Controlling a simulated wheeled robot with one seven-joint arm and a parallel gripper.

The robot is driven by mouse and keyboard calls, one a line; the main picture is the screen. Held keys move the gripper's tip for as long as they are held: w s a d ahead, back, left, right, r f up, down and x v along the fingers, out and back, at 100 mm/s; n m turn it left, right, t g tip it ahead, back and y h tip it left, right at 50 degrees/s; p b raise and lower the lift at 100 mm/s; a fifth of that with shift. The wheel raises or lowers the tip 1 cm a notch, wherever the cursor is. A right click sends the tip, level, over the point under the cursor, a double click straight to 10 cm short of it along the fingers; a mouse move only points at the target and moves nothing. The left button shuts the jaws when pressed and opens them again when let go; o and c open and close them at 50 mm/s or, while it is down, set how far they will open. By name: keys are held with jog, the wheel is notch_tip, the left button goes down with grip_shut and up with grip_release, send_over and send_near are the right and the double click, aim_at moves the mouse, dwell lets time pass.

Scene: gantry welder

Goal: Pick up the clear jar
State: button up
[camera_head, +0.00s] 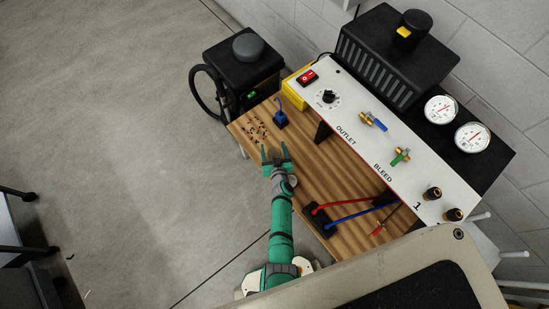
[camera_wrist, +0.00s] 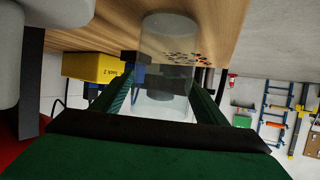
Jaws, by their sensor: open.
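The clear jar (camera_wrist: 167,55) is a see-through cylinder standing on the wooden bench top (camera_wrist: 95,40), which appears at the top of the wrist view. My gripper (camera_wrist: 163,88) is open, with one green finger on each side of the jar's outline. I cannot tell whether the fingers touch it or how deep it sits between them. In the head view, my gripper (camera_head: 274,149) is low over the bench's left edge, fingers apart. The jar is too faint to make out there.
Small dark bits (camera_head: 257,132) lie on the bench beyond my gripper, near a blue-and-black item (camera_head: 281,118). A white panel (camera_head: 375,137) with valves and knobs stands to the right. Red and blue handles (camera_head: 345,209) lie nearer. Open floor is at left.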

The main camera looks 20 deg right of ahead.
jog(key=shift+w, duration=0.15)
jog(key=c, duration=1.2)
